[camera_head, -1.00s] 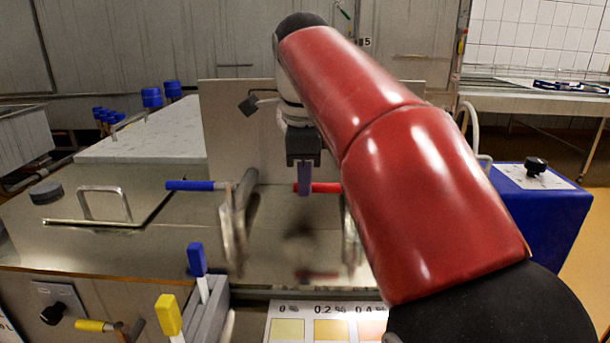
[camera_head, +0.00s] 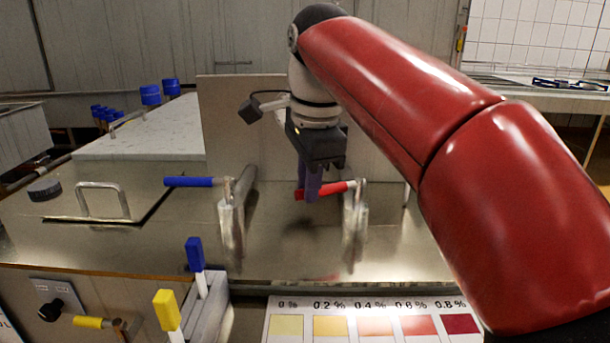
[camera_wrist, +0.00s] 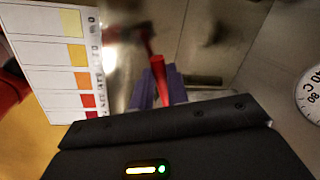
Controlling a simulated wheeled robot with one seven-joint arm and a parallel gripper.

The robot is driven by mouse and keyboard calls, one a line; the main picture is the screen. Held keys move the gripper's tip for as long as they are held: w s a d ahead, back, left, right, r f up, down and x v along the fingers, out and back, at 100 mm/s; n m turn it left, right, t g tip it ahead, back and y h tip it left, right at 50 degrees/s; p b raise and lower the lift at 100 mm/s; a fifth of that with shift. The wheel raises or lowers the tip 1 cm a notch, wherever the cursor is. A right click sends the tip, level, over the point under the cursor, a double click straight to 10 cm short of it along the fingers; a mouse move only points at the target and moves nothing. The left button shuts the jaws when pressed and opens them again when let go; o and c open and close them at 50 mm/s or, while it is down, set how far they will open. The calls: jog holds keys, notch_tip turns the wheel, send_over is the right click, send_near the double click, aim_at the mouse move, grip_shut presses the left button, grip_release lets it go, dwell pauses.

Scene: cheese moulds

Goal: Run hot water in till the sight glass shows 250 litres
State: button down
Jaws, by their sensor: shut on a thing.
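The red-handled lever (camera_head: 335,189) sits on the right valve pipe (camera_head: 355,225). My gripper (camera_head: 310,192) is shut on the red handle near its free left end. In the wrist view the purple fingers (camera_wrist: 158,85) sit around the red handle (camera_wrist: 157,66). The blue-handled lever (camera_head: 190,182) on the left valve pipe (camera_head: 231,225) points left. I cannot make out a sight glass or a litre reading in either view.
A colour chart (camera_head: 373,304) lies at the front. Blue and yellow handled tools (camera_head: 196,255) stand in a grey holder left of it. A round dial marked °C (camera_wrist: 307,95) shows at the wrist view's right edge. A metal lid with a handle (camera_head: 104,190) lies left.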

jog(key=shift+s+d+n+y+p, duration=0.2)
jog(key=shift+s+d+n, duration=0.25)
jog(key=shift+n, duration=0.3)
jog(key=shift+s+d+n+y+p, duration=0.1)
jog(key=shift+s+d+n+p, duration=0.1)
jog(key=shift+s+n, duration=0.45)
jog(key=shift+s+d+n+y+p, duration=0.15)
jog(key=shift+s+d+n, duration=0.2)
jog(key=shift+n, duration=0.55)
jog(key=c, duration=1.4)
grip_release()
jog(key=shift+o, duration=0.2)
jog(key=p+v, duration=0.2)
jog(key=v, duration=0.5)
jog(key=shift+r, duration=0.4)
